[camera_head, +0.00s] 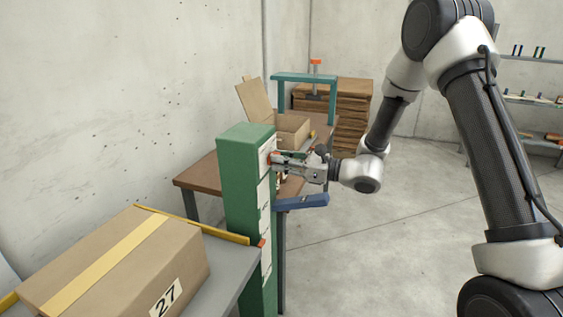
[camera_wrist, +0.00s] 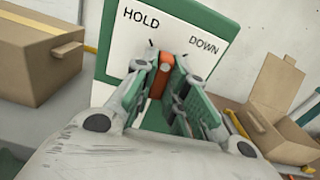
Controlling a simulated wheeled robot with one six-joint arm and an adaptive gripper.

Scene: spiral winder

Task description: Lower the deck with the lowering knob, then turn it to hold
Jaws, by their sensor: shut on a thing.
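An orange lowering knob (camera_wrist: 163,68) sits on a white plate (camera_wrist: 133,48) marked HOLD at left and DOWN at right, on a green column (camera_head: 247,190). My gripper (camera_wrist: 161,84) is shut on the knob, with one finger on each side. The knob's visible bar stands roughly upright in the wrist view, between the two words. In the head view my gripper (camera_head: 279,160) reaches the column's right face from the right, and the knob is mostly hidden. A grey deck-like surface (camera_head: 232,268) lies left of the column; its height is hard to judge.
A taped carton marked 27 (camera_head: 120,262) rests on the grey surface, beside a yellow edge strip (camera_head: 190,224). A brown table (camera_head: 200,176) with an open carton (camera_head: 292,131) stands behind the column. A blue part (camera_head: 302,202) juts out below my gripper. Floor at right is clear.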

